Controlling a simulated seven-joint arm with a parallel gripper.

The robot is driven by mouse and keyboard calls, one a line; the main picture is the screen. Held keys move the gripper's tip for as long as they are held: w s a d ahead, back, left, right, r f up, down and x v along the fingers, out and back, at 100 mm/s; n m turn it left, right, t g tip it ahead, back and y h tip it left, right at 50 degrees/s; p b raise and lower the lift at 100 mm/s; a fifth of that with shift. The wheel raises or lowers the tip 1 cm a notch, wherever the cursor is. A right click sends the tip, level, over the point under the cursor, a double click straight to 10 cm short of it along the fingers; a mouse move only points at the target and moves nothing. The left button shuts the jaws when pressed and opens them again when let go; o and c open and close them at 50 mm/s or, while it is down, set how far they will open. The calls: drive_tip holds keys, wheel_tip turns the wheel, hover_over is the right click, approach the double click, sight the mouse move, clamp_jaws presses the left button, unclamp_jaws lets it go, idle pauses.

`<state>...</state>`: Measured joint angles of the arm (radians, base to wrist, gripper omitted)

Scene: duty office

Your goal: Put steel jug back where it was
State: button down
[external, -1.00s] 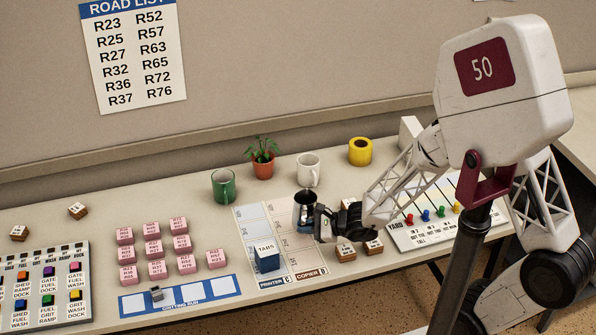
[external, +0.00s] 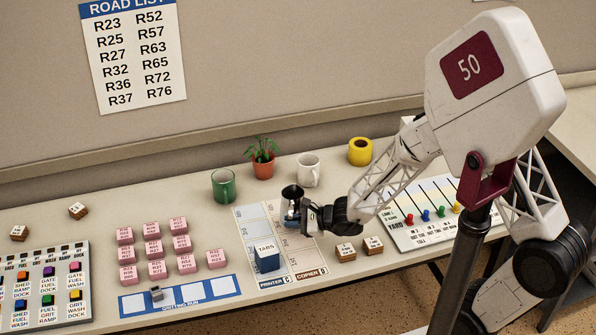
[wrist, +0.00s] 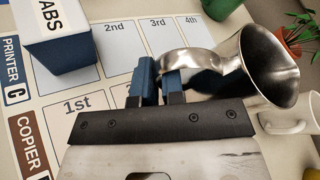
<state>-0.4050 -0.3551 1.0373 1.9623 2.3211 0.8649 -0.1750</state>
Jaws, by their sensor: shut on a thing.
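The steel jug (wrist: 262,68) is shiny metal with a wide dark mouth. In the wrist view its curved handle runs between the blue finger pads of my gripper (wrist: 160,80), which is shut on it. In the external view my gripper (external: 303,217) holds the jug (external: 291,196) over the printer and copier sheet (external: 245,220). The jug's lower part is partly hidden by the fingers in the external view. I cannot tell whether its base touches the sheet.
The blue TABS box (external: 267,257) stands on the sheet's near end. A green cup (external: 224,186), potted plant (external: 262,163), white mug (external: 308,170) and yellow mug (external: 360,152) stand behind. Wooden blocks (external: 346,253) and the yard board (external: 430,235) lie to the right, pink blocks (external: 157,247) to the left.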

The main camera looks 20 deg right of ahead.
drive_tip(key=shift+f, duration=1.45)
drive_tip(key=shift+f, duration=0.15)
drive_tip(key=c, duration=1.2)
unclamp_jaws()
drive_tip(key=shift+c, duration=0.2)
drive_tip(key=shift+s+d+r, duration=0.15)
drive_tip(key=shift+d+r, duration=0.1)
drive_tip(key=shift+d, duration=0.15)
drive_tip(key=shift+v, duration=5.55)
